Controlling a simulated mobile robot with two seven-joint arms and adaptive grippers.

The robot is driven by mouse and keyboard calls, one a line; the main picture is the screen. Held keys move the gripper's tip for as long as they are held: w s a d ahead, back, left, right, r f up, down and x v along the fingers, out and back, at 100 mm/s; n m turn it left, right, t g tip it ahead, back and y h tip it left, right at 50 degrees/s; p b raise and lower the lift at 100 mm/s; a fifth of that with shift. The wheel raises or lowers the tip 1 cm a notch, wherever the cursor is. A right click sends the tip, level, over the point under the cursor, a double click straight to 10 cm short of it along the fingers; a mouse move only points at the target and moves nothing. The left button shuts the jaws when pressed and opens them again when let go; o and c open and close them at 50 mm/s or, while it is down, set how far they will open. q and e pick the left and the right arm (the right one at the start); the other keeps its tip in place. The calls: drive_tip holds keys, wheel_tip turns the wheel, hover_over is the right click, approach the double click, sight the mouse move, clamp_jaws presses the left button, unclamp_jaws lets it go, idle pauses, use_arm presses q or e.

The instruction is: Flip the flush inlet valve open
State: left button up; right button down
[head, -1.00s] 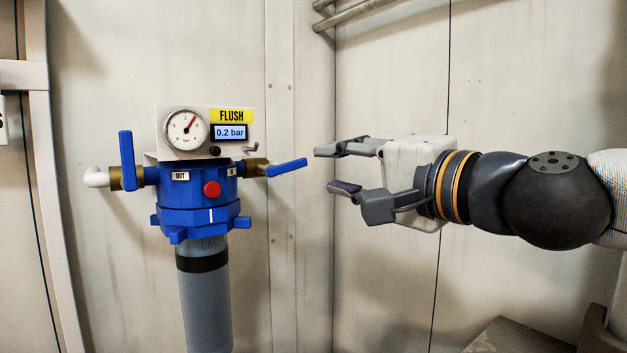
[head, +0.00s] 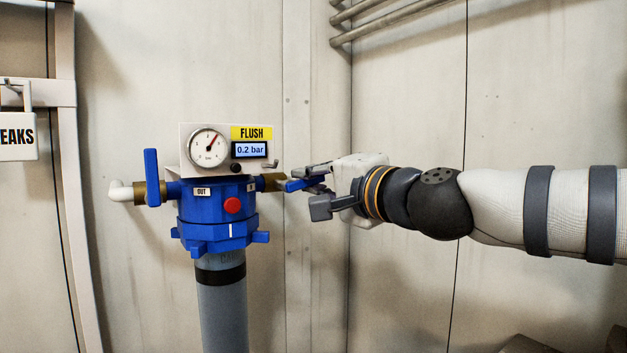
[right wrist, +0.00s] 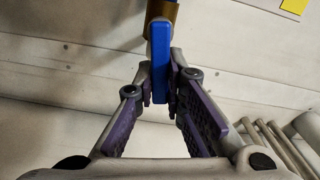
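The blue flush unit (head: 215,212) stands on a grey pipe, with a gauge and a FLUSH display above it. The inlet valve's blue lever (head: 290,185) juts out to the right from a brass fitting (head: 270,182); it also shows in the right wrist view (right wrist: 160,50). My right gripper (head: 308,188) is at this lever, with one finger on either side of it. Finger parts hide some of the lever in the head view. My left gripper is not in view.
The outlet's blue lever (head: 152,177) stands upright at the left, by a white elbow pipe (head: 121,190). The display (head: 250,150) reads 0.2 bar. A small metal tap (head: 270,164) sits just above the inlet fitting. Pipes (head: 385,22) run along the wall above.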

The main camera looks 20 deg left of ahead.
drive_tip(key=shift+f+m, duration=0.4)
drive_tip(key=shift+m, duration=0.8)
drive_tip(key=c, duration=1.6)
unclamp_jaws()
drive_tip(key=shift+c, duration=0.2)
drive_tip(key=v, duration=1.2)
drive_tip(key=shift+f, duration=0.1)
